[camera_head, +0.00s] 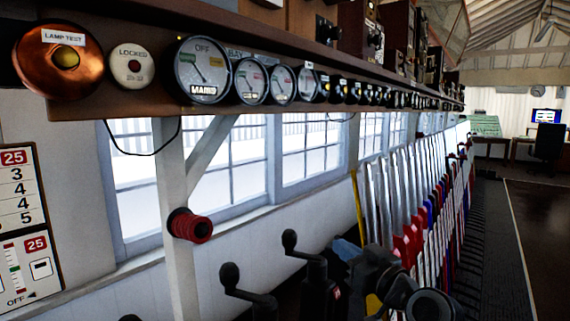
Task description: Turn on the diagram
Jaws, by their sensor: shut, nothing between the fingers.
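No lit track diagram can be made out. A large framed panel (443,32) hangs above the shelf at the upper right; its face is too dim and angled to tell whether it is the diagram. A copper-coloured round unit (66,58) labelled LAMP TEST, with a yellowish centre, is at the upper left. Beside it is a white round LOCKED plate (133,65) with a dark red centre. A MAINS dial (203,70) marked OFF follows to the right. No switch marked for the diagram is readable. My gripper cannot be made out in this view.
The brown instrument shelf (300,50) runs along the windows, with several more dials. A long row of levers (425,205) stands below it. Black crank handles (290,242) rise at the bottom centre. Dark floor (535,240) is open at the right, with a desk monitor (546,116) beyond.

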